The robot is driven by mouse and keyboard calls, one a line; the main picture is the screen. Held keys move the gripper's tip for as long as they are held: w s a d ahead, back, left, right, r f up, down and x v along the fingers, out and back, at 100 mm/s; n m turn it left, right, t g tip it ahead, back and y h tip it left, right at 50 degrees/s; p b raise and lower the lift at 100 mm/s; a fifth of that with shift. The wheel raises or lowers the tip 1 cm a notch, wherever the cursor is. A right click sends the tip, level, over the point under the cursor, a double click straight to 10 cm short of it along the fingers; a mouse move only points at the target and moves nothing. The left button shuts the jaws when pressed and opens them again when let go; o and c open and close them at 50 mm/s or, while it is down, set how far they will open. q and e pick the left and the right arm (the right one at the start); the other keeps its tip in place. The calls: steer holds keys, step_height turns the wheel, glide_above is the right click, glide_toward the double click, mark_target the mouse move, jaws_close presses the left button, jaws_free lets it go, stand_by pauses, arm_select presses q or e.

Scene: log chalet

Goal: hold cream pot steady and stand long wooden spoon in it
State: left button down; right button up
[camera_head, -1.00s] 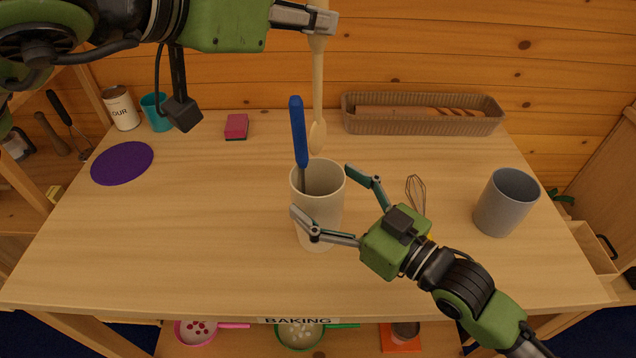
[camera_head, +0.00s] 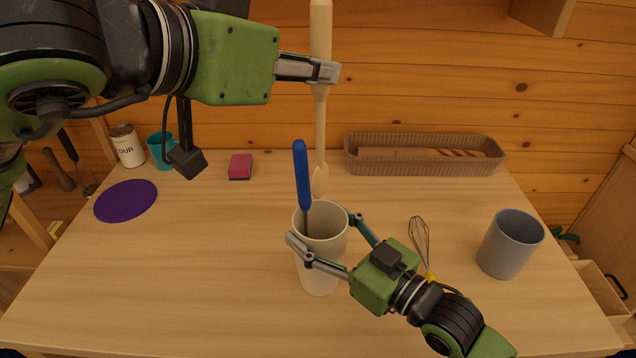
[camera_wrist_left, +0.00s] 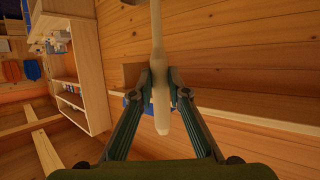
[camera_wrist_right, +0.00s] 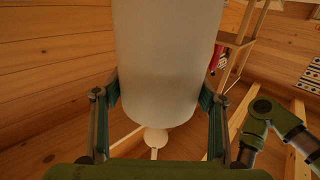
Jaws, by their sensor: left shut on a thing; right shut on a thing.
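The cream pot (camera_head: 318,268) stands on the table, with a blue-handled tool (camera_head: 302,172) in it. My right gripper (camera_head: 332,240) is shut on the pot from both sides; the right wrist view shows the pot (camera_wrist_right: 166,60) between the fingers. My left gripper (camera_head: 322,72) is shut on the long wooden spoon (camera_head: 320,125), held upright, bowl down. The bowl appears just above the pot's far rim; I cannot tell whether it is over the opening. The left wrist view shows the spoon (camera_wrist_left: 158,50) between the fingers.
A grey-blue pot (camera_head: 508,246) stands at the right, with a whisk (camera_head: 420,243) lying nearer the cream pot. At the back are a long basket (camera_head: 420,167), a sponge (camera_head: 240,166), a teal cup (camera_head: 160,152) and a flour tin (camera_head: 127,148). A purple mat (camera_head: 127,201) lies left.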

mark_target(312, 182)
arm_select(q)
steer(key=shift+f, duration=6)
steer(key=shift+f, duration=2.5)
steer(key=c, duration=1.9)
jaws_free()
steer(key=shift+r, duration=0.1)
step_height(312, 182, up, 10)
steer(key=shift+f, duration=0.1)
